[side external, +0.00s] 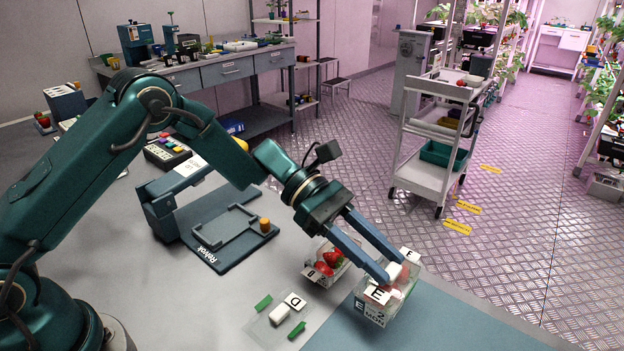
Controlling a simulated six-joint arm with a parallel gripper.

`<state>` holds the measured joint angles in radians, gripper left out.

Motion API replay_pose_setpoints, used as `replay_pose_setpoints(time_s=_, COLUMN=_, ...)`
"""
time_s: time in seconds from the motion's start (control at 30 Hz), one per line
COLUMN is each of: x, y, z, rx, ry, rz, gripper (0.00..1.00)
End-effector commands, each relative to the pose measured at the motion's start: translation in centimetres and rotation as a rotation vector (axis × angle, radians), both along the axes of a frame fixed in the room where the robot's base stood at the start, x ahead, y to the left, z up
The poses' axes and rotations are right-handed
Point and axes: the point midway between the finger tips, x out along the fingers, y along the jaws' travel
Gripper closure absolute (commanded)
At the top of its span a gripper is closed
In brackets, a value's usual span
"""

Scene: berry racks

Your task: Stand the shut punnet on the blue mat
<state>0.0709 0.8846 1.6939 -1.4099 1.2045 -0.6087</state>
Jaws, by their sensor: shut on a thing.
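The shut punnet (405,293) is a clear box with red fruit inside and white cards marked E and F on it. My gripper (396,268) is shut on the white block on top of its lid, with one blue finger on each side. The punnet is upright at the back left part of the blue mat (440,326). I cannot tell whether its base touches the mat or hangs just above it. The fingers and cards hide part of the lid and contents.
Another punnet with strawberries (325,264) stands close to the left. A clear lid with a white block (279,313), green strips and a D card lies in front of it. A dark fixture (222,240) is further left. The mat's right part is clear.

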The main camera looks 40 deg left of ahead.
Motion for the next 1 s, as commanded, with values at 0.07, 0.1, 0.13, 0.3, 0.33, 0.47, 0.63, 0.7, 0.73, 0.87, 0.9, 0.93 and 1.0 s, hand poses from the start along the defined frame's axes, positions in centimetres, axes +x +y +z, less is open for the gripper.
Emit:
replay_pose_setpoints(time_s=0.07, x=-0.1, y=-0.7, z=-0.4, rx=0.000, ry=0.000, rz=-0.002, gripper=1.00)
replay_pose_setpoints(time_s=0.1, x=-0.1, y=-0.9, z=-0.5, rx=0.000, ry=-0.001, rz=-0.002, gripper=1.00)
replay_pose_setpoints(time_s=0.13, x=-0.1, y=-1.0, z=-0.7, rx=0.000, ry=-0.001, rz=0.000, gripper=1.00)
replay_pose_setpoints(time_s=0.3, x=-0.1, y=-1.0, z=-2.9, rx=0.000, ry=0.004, rz=0.000, gripper=1.00)
replay_pose_setpoints(time_s=0.33, x=-0.1, y=-1.0, z=-3.3, rx=0.000, ry=0.003, rz=0.000, gripper=1.00)
replay_pose_setpoints(time_s=0.47, x=-0.1, y=-1.0, z=-4.5, rx=-0.001, ry=-0.001, rz=0.000, gripper=1.00)
replay_pose_setpoints(time_s=0.63, x=-0.1, y=-1.0, z=-4.6, rx=-0.001, ry=-0.002, rz=-0.001, gripper=1.00)
replay_pose_setpoints(time_s=0.7, x=-0.1, y=-1.0, z=-4.6, rx=-0.001, ry=-0.002, rz=-0.001, gripper=1.00)
replay_pose_setpoints(time_s=0.73, x=-0.1, y=-1.0, z=-4.6, rx=-0.001, ry=-0.002, rz=-0.001, gripper=1.00)
replay_pose_setpoints(time_s=0.87, x=-0.1, y=-0.9, z=-4.7, rx=0.000, ry=-0.001, rz=0.000, gripper=0.43)
replay_pose_setpoints(time_s=0.9, x=-0.1, y=-0.9, z=-4.7, rx=0.000, ry=-0.001, rz=0.000, gripper=0.32)
replay_pose_setpoints(time_s=0.93, x=-0.1, y=-0.9, z=-4.7, rx=0.000, ry=-0.001, rz=0.000, gripper=0.32)
replay_pose_setpoints(time_s=1.0, x=-0.1, y=-0.9, z=-4.7, rx=0.000, ry=-0.001, rz=0.000, gripper=0.32)
